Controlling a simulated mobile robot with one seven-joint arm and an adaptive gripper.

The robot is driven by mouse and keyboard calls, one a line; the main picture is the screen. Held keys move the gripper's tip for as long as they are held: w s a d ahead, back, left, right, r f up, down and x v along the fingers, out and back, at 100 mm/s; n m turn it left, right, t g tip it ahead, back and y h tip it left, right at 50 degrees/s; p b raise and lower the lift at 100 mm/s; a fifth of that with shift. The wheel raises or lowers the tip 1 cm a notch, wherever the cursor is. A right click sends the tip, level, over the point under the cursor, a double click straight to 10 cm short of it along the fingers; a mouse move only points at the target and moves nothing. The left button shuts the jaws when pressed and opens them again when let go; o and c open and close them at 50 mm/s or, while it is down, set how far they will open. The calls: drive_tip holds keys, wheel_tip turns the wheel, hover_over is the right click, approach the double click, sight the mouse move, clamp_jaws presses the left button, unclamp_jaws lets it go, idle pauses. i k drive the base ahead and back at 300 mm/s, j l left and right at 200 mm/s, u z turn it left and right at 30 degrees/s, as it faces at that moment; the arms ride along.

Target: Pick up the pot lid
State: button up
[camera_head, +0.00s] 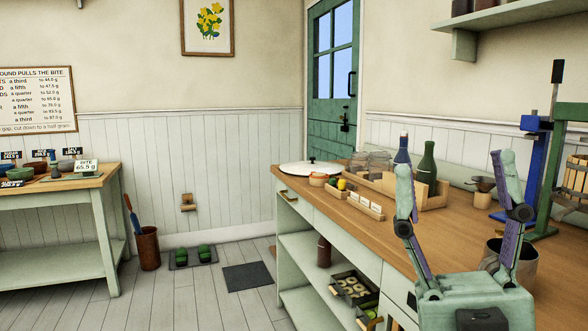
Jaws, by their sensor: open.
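The pot lid (300,168) is a wide, white, shallow disc with a dark rim and a small dark knob on top. It lies flat at the far left end of the wooden counter. My gripper (453,172) is in the right foreground, pointing up, with its two fingers spread wide and nothing between them. In the picture it stands to the right of the lid and much nearer the camera, well apart from it. The lid's right edge is close to small containers, and I cannot tell whether they touch.
A small round pot (318,180), glass jars (379,160), a wooden caddy (432,197) and dark bottles (427,166) crowd the counter right of the lid. A metal pot (525,268) stands near my gripper. A green press (545,150) is at the right. Floor left of the counter is mostly clear.

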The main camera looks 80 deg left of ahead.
sight(299, 168)
drive_tip(key=u, duration=2.5)
drive_tip(key=z, duration=2.55)
drive_tip(key=u, duration=0.7)
drive_tip(key=j+u, duration=0.4)
drive_tip(key=i+j+u, duration=0.15)
drive_tip(key=u, duration=0.25)
drive_tip(key=i+j+u, duration=0.1)
drive_tip(key=j+u, duration=0.3)
drive_tip(key=i+j+u, duration=0.6)
drive_tip(key=i+j, duration=0.2)
drive_tip(key=i, duration=0.1)
